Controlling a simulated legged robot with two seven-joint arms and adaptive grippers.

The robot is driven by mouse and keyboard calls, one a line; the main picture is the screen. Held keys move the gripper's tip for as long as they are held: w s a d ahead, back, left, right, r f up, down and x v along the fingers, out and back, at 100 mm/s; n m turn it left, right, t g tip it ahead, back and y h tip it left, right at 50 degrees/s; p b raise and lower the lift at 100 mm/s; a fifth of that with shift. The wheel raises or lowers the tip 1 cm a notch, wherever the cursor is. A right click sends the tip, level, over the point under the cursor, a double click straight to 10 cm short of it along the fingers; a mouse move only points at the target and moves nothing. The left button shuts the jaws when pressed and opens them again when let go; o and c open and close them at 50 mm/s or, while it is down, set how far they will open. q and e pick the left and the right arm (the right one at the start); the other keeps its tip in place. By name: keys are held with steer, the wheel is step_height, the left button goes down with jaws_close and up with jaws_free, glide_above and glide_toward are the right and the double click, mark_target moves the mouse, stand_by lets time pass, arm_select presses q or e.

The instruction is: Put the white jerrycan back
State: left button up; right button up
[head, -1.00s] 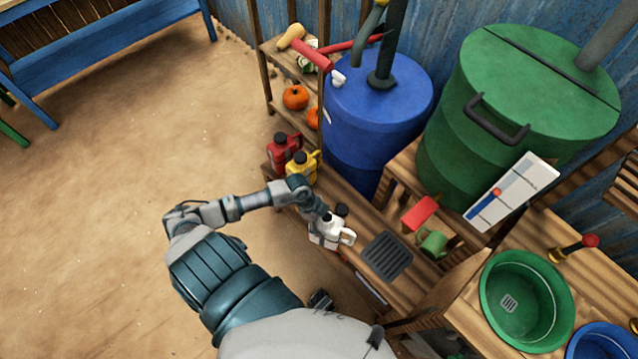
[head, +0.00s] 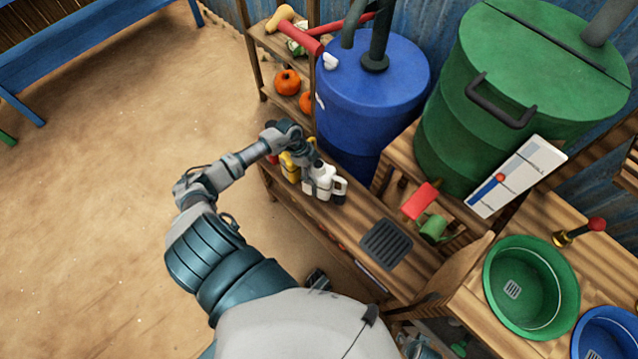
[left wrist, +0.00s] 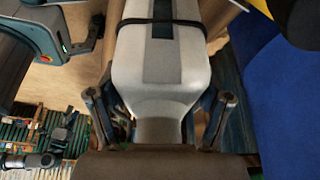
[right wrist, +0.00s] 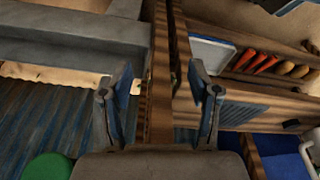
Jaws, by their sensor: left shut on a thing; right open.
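The white jerrycan (head: 320,181) is in the head view at the low wooden shelf, beside the yellow jerrycan (head: 289,168). My left gripper (head: 308,160) is shut on it from above. My right gripper (right wrist: 158,105) is open and empty in the right wrist view.
The low shelf (head: 348,219) has bare room between the white jerrycan and a dark grate (head: 386,244). A blue barrel (head: 375,100) stands behind.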

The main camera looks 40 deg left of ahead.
arm_select(q)
steer(key=f, duration=0.2)
steer(key=a+f+b, duration=0.1)
steer(key=shift+w+f, duration=0.3)
steer(key=shift+w, duration=0.1)
steer(key=o, duration=1.7)
steer(key=shift+s+a+f, duration=0.1)
steer(key=shift+f, duration=0.05)
steer(key=shift+c, duration=0.2)
steer(key=shift+o, duration=0.5)
steer(key=shift+a+f, duration=0.1)
steer(key=shift+a, duration=0.15)
arm_select(e)
steer(key=r, duration=0.4)
steer(key=shift+s+a+r, duration=0.1)
steer(key=shift+a+r, duration=0.05)
steer(key=shift+a, duration=0.25)
arm_select(q)
steer(key=shift+d, duration=0.15)
